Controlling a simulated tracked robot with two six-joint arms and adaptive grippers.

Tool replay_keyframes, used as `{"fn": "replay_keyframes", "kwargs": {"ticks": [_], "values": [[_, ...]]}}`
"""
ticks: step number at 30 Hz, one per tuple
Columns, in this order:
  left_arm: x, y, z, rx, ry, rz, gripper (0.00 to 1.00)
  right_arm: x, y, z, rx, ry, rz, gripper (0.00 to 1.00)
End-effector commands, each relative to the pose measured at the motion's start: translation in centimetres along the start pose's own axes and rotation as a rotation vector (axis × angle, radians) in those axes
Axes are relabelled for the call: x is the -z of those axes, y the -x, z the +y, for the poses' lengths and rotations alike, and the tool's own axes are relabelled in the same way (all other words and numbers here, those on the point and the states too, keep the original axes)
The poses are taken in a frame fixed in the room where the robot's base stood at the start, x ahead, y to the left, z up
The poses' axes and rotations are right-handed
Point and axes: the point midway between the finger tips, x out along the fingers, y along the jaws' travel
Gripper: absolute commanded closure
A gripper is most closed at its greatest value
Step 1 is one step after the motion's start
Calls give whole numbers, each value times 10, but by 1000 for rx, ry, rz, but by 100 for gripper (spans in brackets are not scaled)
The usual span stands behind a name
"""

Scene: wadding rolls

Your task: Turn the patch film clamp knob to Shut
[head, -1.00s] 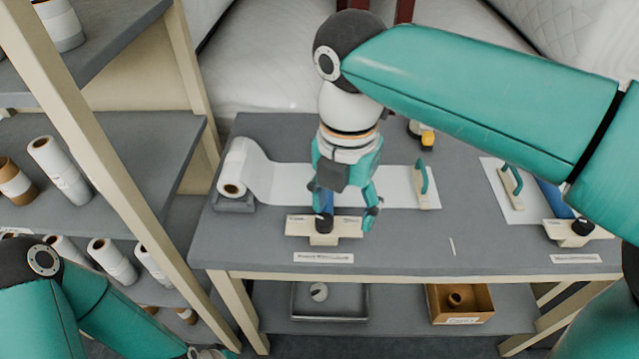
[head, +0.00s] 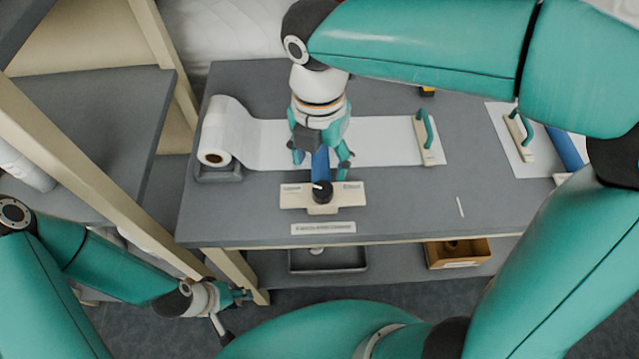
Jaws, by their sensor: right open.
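A black clamp knob (head: 322,192) sits on a beige block (head: 350,196) at the table's front edge. A small pale mark shows on the knob's upper left. Labels sit at the block's left and right ends, too small to read surely. A name plate (head: 323,228) below it is also unclear.
A white roll (head: 215,140) feeds a sheet (head: 270,145) across the grey table (head: 400,205) to a green-handled beige bar (head: 426,138). A similar station with another handled bar (head: 519,135) stands at right. A shelf rack (head: 100,130) stands at left. A tray (head: 328,262) and box (head: 458,253) sit below.

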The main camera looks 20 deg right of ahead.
Motion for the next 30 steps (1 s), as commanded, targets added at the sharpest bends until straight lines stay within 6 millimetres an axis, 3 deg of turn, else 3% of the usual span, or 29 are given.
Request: {"fn": "replay_keyframes", "kwargs": {"ticks": [6, 12, 26, 30], "values": [[0, -1, 0, 0, 0, 1, 60, 0, -47, -2, 5, -2, 2, 34], [0, -1, 0, 0, 0, 1, 60, -1, -75, -2, 3, -2, 1, 34], [0, -2, -1, 0, 0, 1, 60, -1, -86, -1, -1, -2, -1, 34], [0, -2, -1, 0, 0, 1, 60, -1, -85, -1, -1, -2, -1, 57]]}}
